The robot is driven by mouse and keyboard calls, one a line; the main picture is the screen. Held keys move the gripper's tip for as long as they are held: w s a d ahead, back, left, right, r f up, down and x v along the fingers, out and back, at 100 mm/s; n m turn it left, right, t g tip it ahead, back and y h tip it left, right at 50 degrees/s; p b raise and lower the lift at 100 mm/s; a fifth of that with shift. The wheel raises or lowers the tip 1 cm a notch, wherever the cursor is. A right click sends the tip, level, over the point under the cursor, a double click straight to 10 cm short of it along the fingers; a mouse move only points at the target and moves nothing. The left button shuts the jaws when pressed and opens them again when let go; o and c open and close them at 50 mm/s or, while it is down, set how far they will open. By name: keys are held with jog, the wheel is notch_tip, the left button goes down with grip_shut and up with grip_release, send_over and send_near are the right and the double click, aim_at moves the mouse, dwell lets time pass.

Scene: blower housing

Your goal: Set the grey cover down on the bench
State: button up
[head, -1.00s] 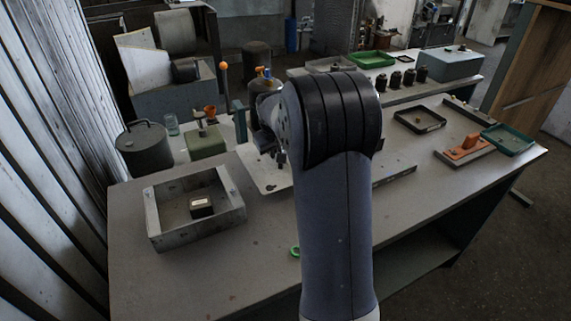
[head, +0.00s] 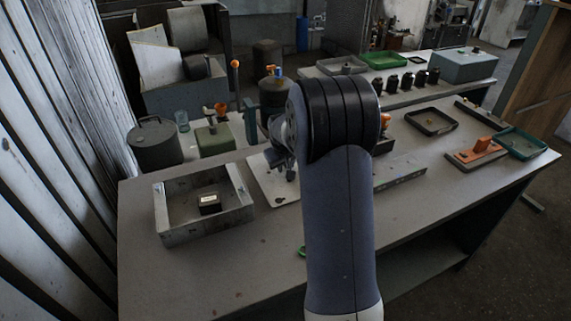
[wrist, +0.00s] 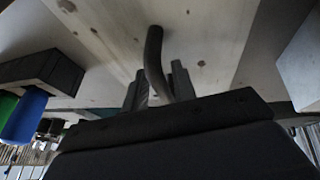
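The grey cover (head: 262,184) is a flat light plate with dark holes, level or nearly so, over the middle of the bench (head: 235,275). My arm hides its right part in the head view. In the wrist view the cover (wrist: 105,35) fills the upper middle, and its bent dark handle (wrist: 154,60) runs between the fingers of my gripper (wrist: 160,88). The fingers look closed on the handle. In the head view my gripper (head: 287,170) is just above the plate. I cannot tell whether the plate touches the bench.
An open grey box (head: 165,225) with a small black block (head: 209,204) inside stands left of the cover. A green block (head: 214,140) and a dark lidded pot (head: 156,145) are behind it. Trays (head: 432,121) lie at the right. The front left of the bench is clear.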

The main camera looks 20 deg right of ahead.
jog(key=shift+o, duration=0.9)
jog(key=shift+r, duration=0.2)
jog(key=v, duration=1.2)
